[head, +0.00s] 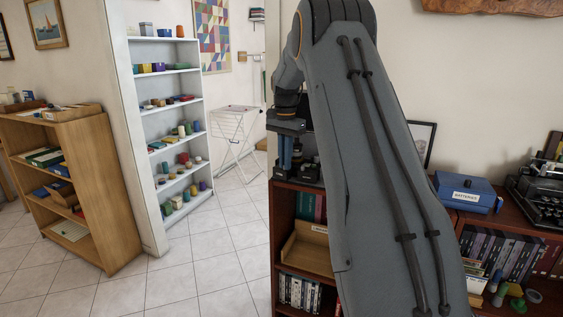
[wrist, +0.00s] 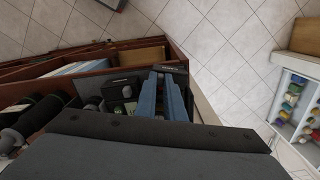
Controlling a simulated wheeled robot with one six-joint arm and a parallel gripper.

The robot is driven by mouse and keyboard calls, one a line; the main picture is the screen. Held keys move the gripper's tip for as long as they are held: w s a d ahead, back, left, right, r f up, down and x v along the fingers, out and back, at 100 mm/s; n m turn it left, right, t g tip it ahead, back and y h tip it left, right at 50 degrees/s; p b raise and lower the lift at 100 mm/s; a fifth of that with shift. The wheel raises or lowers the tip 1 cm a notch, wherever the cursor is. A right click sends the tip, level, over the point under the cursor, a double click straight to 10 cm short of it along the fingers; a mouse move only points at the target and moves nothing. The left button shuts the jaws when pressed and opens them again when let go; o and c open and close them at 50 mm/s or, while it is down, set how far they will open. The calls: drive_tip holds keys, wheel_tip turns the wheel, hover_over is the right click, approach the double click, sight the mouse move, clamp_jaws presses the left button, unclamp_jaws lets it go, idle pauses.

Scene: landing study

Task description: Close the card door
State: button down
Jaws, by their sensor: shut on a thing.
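My gripper (wrist: 168,92), with two blue fingers, reaches down over the top of the dark red bookcase. It also shows in the head view (head: 287,152), left of the large grey arm link. The fingers are close together, shut on a small dark part at their tips. This part seems to be the card door, but its outline is not clear. A black device (wrist: 120,90) stands right beside the fingers in the wrist view. In the head view the black device (head: 308,168) is partly hidden behind my arm. How far the door stands open cannot be seen.
The dark red bookcase (head: 284,211) holds books and a wooden tray. A blue box (head: 465,190) and a typewriter (head: 543,195) stand on its right part. White shelves (head: 150,150) and a wooden shelf unit (head: 105,200) stand left. The tiled floor between is clear.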

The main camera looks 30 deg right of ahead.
drive_tip(key=shift+w+d+n, duration=0.1)
drive_tip(key=shift+d+n, duration=0.3)
drive_tip(key=shift+n, duration=0.45)
drive_tip(key=shift+w+d+n, duration=0.1)
drive_tip(key=shift+d+n, duration=0.3)
drive_tip(key=shift+n, duration=0.45)
drive_tip(key=c, duration=1.8)
unclamp_jaws()
drive_tip(key=shift+c, duration=0.2)
drive_tip(key=shift+s+a, duration=0.1)
drive_tip(key=shift+a, duration=0.05)
